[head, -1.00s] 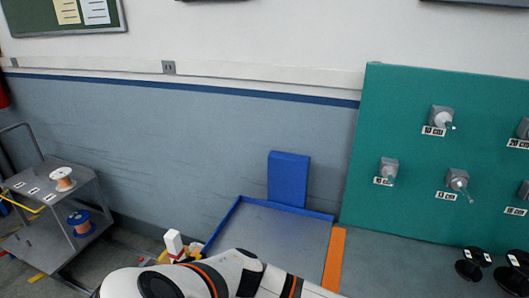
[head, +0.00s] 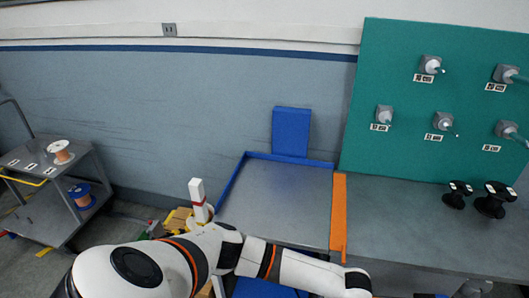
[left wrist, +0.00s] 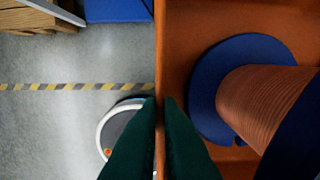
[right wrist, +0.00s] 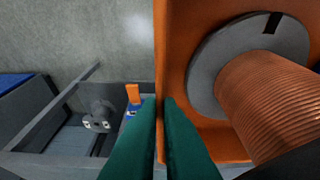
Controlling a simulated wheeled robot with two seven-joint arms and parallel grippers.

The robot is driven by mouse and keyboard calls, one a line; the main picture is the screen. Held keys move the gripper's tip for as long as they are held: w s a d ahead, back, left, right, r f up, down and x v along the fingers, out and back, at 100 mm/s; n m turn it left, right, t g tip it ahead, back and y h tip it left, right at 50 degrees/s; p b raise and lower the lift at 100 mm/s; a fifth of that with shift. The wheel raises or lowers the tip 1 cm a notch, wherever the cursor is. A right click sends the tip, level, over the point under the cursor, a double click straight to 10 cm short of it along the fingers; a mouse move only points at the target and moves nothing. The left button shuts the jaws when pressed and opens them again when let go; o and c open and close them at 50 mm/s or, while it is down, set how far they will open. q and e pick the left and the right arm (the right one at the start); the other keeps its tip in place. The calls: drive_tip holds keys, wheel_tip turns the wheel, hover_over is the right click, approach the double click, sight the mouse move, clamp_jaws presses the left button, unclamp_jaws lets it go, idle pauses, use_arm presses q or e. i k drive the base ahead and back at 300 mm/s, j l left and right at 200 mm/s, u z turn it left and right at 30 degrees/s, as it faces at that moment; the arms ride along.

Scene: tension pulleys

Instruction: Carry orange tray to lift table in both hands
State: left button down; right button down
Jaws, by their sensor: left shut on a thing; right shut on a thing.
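The orange tray shows in the left wrist view (left wrist: 205,22) and the right wrist view (right wrist: 205,15). My left gripper (left wrist: 160,100) is shut on one tray wall, and my right gripper (right wrist: 160,100) is shut on another part of its wall. A blue-flanged spool of copper wire (left wrist: 265,100) is in the tray by my left gripper. A grey-flanged copper spool (right wrist: 265,95) is in it by my right gripper. The lift table (head: 275,200), grey-topped with blue edges, stands ahead in the head view. The tray and both grippers are outside the head view.
An orange strip (head: 338,220) borders the lift table's right side, beside a grey bench (head: 400,225). Black spools (head: 493,200) stand on the bench before a green pegboard (head: 400,60). A grey cart (head: 35,205) with spools stands left. The lift table top looks clear.

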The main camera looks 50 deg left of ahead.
sight(279, 197)
drive_tip(key=k+u, duration=0.3)
drive_tip(key=k+j+u, duration=0.3)
drive_tip(key=i+l+u, duration=0.1)
drive_tip(key=l+u, duration=0.15)
drive_tip(key=u, duration=0.2)
drive_tip(key=l+u, duration=0.25)
drive_tip(key=u, duration=0.2)
drive_tip(key=i+l, duration=0.55)
drive_tip(key=i, duration=1.15)
